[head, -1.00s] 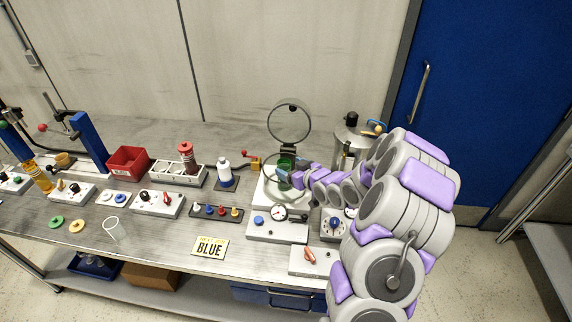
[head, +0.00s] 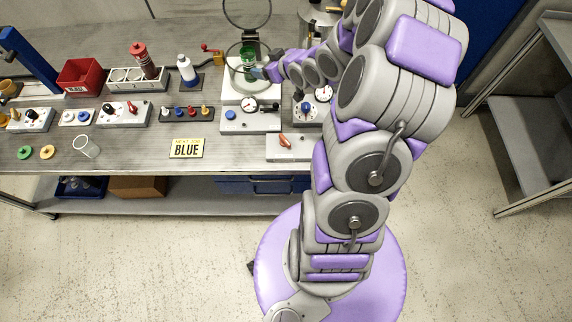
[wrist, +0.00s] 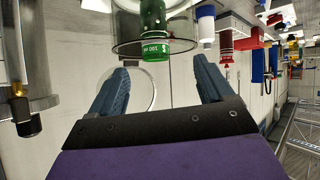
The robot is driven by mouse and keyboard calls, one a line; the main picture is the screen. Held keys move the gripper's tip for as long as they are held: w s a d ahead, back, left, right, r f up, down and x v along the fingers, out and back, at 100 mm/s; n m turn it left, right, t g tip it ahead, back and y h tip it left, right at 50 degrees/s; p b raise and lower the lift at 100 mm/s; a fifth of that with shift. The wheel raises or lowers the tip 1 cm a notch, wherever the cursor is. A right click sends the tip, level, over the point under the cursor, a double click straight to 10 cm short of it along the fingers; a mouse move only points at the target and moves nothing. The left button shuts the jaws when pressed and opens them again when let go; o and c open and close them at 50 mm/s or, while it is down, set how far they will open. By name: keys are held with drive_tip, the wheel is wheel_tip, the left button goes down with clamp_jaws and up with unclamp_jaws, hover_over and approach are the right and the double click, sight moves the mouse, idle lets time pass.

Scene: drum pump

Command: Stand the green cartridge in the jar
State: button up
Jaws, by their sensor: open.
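The green cartridge (head: 248,56) stands roughly upright in the clear glass jar (head: 236,80), on a white base at the back of the bench. In the wrist view, which is upside down, the green cartridge (wrist: 156,28) shows its "100 ml" print, and its top reaches past the rim of the jar (wrist: 124,47). The jar's floor is out of sight there, so I cannot tell how the cartridge rests. My gripper (head: 262,71) is just right of the jar. In the wrist view my gripper (wrist: 161,68) is open and empty, its fingers apart from the cartridge.
A round hinged lid (head: 247,12) stands open behind the jar. A pressure gauge (head: 249,105) is in front. A metal pot (head: 316,18) stands right of the jar, close to my arm. A white-and-blue bottle (head: 187,70) and red crank (head: 210,48) are to the left.

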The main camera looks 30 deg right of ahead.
drive_tip(key=s+a+r+m+g, duration=0.1)
drive_tip(key=s+a+r+g, duration=0.3)
drive_tip(key=s, duration=0.8)
drive_tip(key=s+a+r+g+h, duration=0.1)
drive_tip(key=s+a+r+g, duration=0.3)
drive_tip(key=s+a, duration=0.5)
drive_tip(key=s+a+r+m+g, duration=0.1)
drive_tip(key=s+a+r+g, duration=0.3)
drive_tip(key=s, duration=1.3)
drive_tip(key=a+g, duration=0.1)
drive_tip(key=a, duration=0.1)
drive_tip(key=shift+a+m, duration=0.3)
drive_tip(key=shift+a, duration=0.05)
